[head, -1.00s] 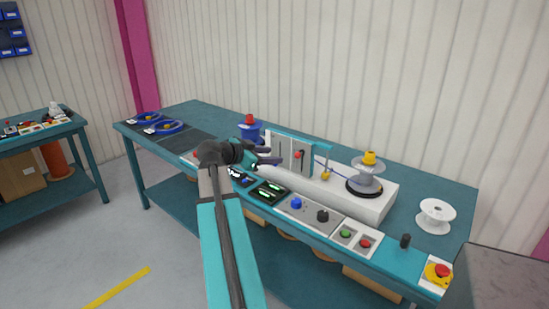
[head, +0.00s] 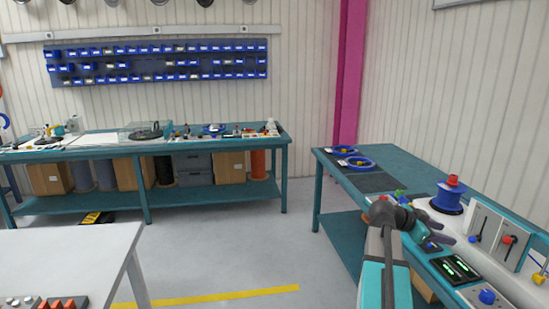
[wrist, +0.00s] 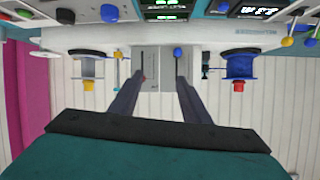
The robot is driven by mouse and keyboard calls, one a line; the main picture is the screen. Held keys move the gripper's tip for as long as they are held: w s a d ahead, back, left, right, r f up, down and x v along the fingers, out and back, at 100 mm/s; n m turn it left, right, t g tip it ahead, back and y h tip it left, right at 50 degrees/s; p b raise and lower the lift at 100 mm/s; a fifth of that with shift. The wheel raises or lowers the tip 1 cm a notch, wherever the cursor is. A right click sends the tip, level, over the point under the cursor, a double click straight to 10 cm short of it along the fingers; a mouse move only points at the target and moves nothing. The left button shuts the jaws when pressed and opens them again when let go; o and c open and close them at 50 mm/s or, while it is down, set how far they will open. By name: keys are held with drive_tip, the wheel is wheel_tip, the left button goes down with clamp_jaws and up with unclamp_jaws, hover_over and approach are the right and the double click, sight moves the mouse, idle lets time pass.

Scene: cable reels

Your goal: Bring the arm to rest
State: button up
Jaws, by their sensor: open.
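My gripper (head: 440,230) is at the right of the head view, over the front part of the teal bench (head: 400,163), in front of the machine panel. In the wrist view its two dark fingers (wrist: 158,90) are spread apart with nothing between them. The wrist view appears upside down. The panel with its levers (head: 492,236) lies beyond the fingers; it also shows in the wrist view (wrist: 160,73). I cannot tell the exact gap between the fingers and the panel.
A blue reel with a red cap (head: 449,196) stands beside the panel. Two blue rings (head: 357,162) lie on the bench's far end. Lit displays (head: 455,268) are near its front edge. A white table (head: 75,255) is at lower left. Open floor (head: 240,250) lies between.

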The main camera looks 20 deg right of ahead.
drive_tip(key=w+a+f+n+t+y, duration=0.1)
drive_tip(key=w+a+f+n, duration=0.1)
drive_tip(key=w+a+f, duration=0.35)
drive_tip(key=w+a+f+n+y, duration=0.1)
drive_tip(key=w+a+f+n, duration=0.15)
drive_tip(key=a+f, duration=0.65)
drive_tip(key=w+a+f+n+t, duration=0.1)
drive_tip(key=w+a+f, duration=0.3)
drive_tip(key=f, duration=0.7)
drive_tip(key=a+f+n+y, duration=0.2)
drive_tip(key=a+f+n, duration=0.1)
drive_tip(key=a+f, duration=0.7)
drive_tip(key=s+a+f+n+g+y, duration=0.15)
drive_tip(key=s+a+f+n, duration=0.25)
drive_tip(key=s+a+f, duration=0.55)
drive_tip(key=s+a+f+n+g+y, duration=0.1)
drive_tip(key=s+a+f+n+y, duration=0.2)
drive_tip(key=s+a+f, duration=0.6)
drive_tip(key=s+a+f+n+y, duration=0.2)
drive_tip(key=s+a+n, duration=0.1)
drive_tip(key=a, duration=0.4)
drive_tip(key=s+a+f+n+g+y, duration=0.1)
drive_tip(key=a+n, duration=0.3)
drive_tip(key=a, duration=0.4)
drive_tip(key=shift+s+f+y, duration=0.55)
drive_tip(key=shift+s+f, duration=0.05)
drive_tip(key=shift+s, duration=0.3)
drive_tip(key=shift+n, duration=0.25)
